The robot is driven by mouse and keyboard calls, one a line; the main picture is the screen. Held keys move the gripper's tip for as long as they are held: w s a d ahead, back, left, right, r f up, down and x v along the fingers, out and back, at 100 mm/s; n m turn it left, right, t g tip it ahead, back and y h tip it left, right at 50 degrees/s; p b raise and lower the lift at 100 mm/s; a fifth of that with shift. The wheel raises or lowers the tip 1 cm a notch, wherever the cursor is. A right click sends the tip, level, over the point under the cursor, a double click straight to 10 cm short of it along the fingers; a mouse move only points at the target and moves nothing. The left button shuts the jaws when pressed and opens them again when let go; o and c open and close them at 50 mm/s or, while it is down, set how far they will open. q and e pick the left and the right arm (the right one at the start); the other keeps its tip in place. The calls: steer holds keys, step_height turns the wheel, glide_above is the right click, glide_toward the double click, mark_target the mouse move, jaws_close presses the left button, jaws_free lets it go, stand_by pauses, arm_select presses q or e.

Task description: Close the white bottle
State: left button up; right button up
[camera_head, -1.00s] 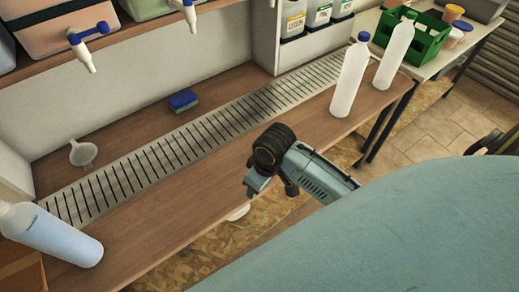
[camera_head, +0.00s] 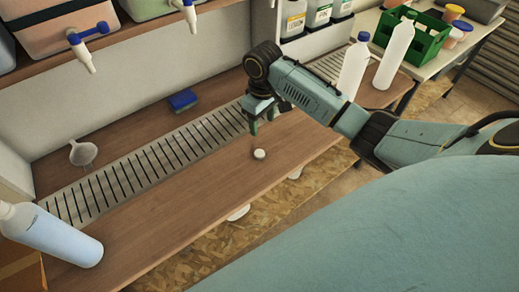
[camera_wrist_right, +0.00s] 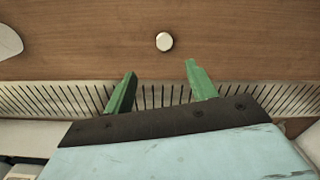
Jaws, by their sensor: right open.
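A small round white cap (camera_head: 259,154) lies on the wooden counter; it also shows in the right wrist view (camera_wrist_right: 164,41). My right gripper (camera_head: 262,121) is open and empty over the slotted drain strip, just behind the cap and apart from it. In the right wrist view its green fingers (camera_wrist_right: 160,72) are spread, with the cap beyond the gap. A white bottle (camera_head: 394,56) stands upright at the right end of the counter, with no coloured cap visible. Beside it stands a white bottle with a blue cap (camera_head: 353,68), partly hidden by my arm. My left gripper is out of view.
A pale blue bottle (camera_head: 55,237) is at the front left. A white funnel (camera_head: 83,153) and a blue sponge (camera_head: 183,100) are behind the drain strip (camera_head: 150,166). Containers with taps hang over the back shelf. A green crate (camera_head: 425,42) is at the far right.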

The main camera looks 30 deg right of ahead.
steer(key=b, duration=0.2)
glide_above(259, 153)
steer(key=f, duration=0.5)
steer(key=d+f, duration=0.1)
steer(key=f, duration=0.2)
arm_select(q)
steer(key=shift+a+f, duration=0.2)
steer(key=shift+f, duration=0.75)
arm_select(e)
steer(key=shift+f, duration=0.1)
steer(key=f, duration=0.2)
steer(key=a+f+b, duration=0.1)
steer(key=f, duration=0.1)
steer(key=shift+f, duration=0.55)
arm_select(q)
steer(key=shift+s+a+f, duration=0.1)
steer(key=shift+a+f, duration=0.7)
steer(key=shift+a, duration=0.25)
